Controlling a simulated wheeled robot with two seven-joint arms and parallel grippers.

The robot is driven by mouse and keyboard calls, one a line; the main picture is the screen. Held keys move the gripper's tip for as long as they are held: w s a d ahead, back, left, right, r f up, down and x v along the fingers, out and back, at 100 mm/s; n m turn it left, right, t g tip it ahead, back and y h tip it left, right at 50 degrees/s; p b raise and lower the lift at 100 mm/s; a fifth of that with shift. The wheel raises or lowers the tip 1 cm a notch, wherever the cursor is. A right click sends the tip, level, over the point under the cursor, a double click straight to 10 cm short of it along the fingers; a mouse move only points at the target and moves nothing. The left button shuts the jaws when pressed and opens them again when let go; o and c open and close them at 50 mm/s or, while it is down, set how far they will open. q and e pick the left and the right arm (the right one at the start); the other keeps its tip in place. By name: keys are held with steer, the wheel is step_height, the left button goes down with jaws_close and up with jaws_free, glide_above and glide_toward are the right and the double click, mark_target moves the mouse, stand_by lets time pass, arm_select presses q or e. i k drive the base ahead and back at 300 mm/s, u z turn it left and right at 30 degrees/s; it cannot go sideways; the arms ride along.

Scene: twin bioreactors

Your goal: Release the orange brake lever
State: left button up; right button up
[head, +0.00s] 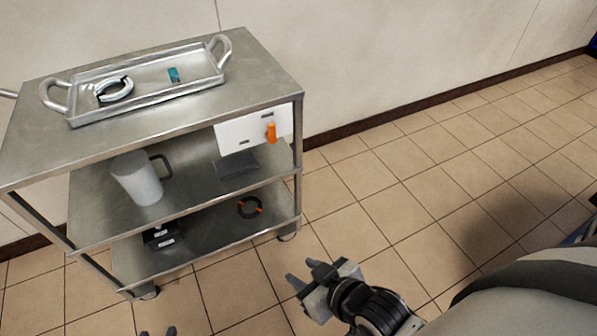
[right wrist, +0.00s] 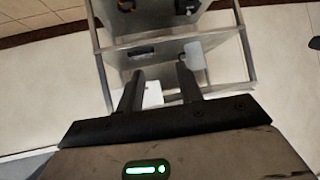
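The orange brake lever (head: 271,132) is on a white panel (head: 233,137) under the right end of the steel cart's (head: 262,80) top. It points roughly upright, and I cannot make it out in the right wrist view. My right gripper (head: 302,274) is open and empty, in front of the cart and below the lever, well apart from it. In the right wrist view its two fingers (right wrist: 158,82) stand apart, with a white surface, likely the panel (right wrist: 153,94), beyond them. Two dark tips of my left gripper (head: 158,332) show at the bottom edge, apart.
A tray (head: 150,106) on the cart top holds a white ring (head: 116,91) and a teal piece (head: 174,75). A pitcher (head: 138,180) stands on the middle shelf. A black ring (head: 249,208) and black box (head: 162,236) sit below. The floor to the right is clear.

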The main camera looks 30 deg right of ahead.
mark_target(271, 136)
steer(key=z, duration=3.9)
steer(key=i, duration=0.1)
steer(key=u, duration=3.15)
steer(key=i, duration=0.75)
steer(key=u, duration=1.65)
steer(key=k, duration=0.9)
steer(key=z, duration=1.4)
steer(key=i, duration=0.5)
steer(key=z, duration=0.05)
